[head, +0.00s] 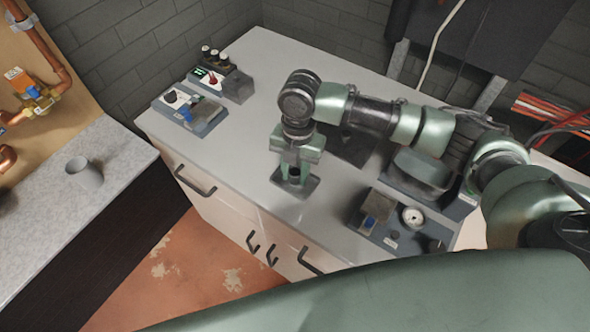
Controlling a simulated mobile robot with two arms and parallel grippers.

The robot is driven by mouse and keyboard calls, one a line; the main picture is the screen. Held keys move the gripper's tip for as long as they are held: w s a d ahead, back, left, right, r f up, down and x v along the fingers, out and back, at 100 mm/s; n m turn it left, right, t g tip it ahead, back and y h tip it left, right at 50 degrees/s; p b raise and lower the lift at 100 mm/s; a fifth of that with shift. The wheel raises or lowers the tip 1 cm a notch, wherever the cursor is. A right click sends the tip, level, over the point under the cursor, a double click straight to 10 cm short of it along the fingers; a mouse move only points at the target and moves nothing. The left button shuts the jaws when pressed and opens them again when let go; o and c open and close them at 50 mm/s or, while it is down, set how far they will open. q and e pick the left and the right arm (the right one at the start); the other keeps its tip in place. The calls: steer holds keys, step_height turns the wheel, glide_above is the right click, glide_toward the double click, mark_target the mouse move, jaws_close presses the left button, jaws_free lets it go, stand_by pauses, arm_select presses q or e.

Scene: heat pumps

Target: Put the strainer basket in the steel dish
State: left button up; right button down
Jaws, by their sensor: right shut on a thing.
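My right gripper (296,172) reaches down over the middle of the worktop, near its front edge. It is shut on a small dark thing just above or in a small grey square base (306,189). The fingers hide most of that thing, so I cannot tell for sure that it is the strainer basket, or whether it touches the base. I cannot make out a steel dish with certainty; part of the worktop is hidden behind my right arm. My left gripper is not in view.
On the worktop (258,75) stand control units (192,113) at the back left and a gauge unit (398,222) at the front right. A large grey rounded unit (420,172) is partly behind my arm. A grey cup (84,172) stands on the left counter. The worktop's left middle is clear.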

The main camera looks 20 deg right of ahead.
steer(key=c, duration=1.1)
jaws_free()
steer(key=shift+f, duration=0.15)
steer(key=r, duration=0.4)
steer(key=r+b, duration=0.1)
steer(key=r, duration=0.3)
steer(key=w+r+b, duration=0.1)
steer(key=r, duration=0.3)
steer(key=shift+d+r, duration=0.15)
steer(key=shift+d, duration=0.25)
